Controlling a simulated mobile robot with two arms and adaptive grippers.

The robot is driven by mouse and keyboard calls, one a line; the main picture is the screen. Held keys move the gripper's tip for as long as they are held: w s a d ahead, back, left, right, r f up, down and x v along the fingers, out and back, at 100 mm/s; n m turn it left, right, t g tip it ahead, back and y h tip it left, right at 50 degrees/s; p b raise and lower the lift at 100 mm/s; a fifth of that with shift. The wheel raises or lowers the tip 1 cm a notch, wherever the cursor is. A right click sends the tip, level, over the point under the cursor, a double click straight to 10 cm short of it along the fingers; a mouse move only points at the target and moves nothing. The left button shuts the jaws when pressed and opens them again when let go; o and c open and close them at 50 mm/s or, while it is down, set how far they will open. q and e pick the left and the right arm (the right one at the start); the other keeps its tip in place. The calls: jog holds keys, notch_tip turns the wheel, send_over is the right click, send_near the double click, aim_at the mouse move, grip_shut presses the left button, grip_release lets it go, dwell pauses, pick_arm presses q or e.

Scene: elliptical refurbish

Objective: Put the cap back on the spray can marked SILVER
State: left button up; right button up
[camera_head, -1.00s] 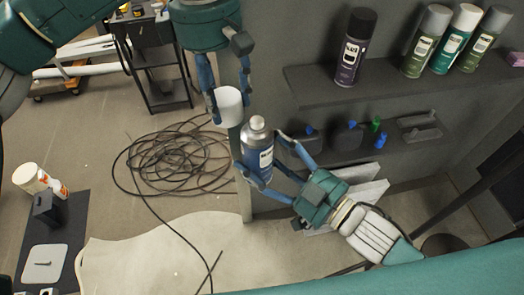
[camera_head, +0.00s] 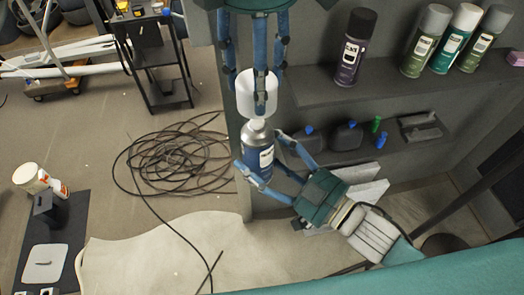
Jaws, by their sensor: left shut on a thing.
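A blue spray can (camera_head: 257,147) with a silver-grey top and a white label stands upright; the label is too small to read surely. My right gripper (camera_head: 258,151) is shut around its body, fingers on both sides. A white cap (camera_head: 244,98) is held in my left gripper (camera_head: 259,100), which points down from above with its fingers around the cap. The cap is right above the can's top and in line with it. Its lower rim meets or nearly meets the can's top; I cannot tell whether they touch.
A shelf (camera_head: 310,93) at right carries a dark purple can (camera_head: 355,47) and several green and grey cans. A lower shelf holds dark bottles (camera_head: 346,136) and small blue and green items. Coiled cable (camera_head: 175,160) lies on the floor. A black trolley (camera_head: 155,62) stands behind.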

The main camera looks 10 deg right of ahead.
pick_arm(q)
jog(key=shift+a+f, duration=0.15)
jog(key=shift+f, duration=1.8)
jog(key=shift+f, duration=0.9)
jog(key=shift+f, duration=0.7)
jog(key=o, duration=0.8)
jog(key=shift+r, duration=0.1)
notch_tip(320, 180, up, 12)
jog(key=shift+f, duration=0.1)
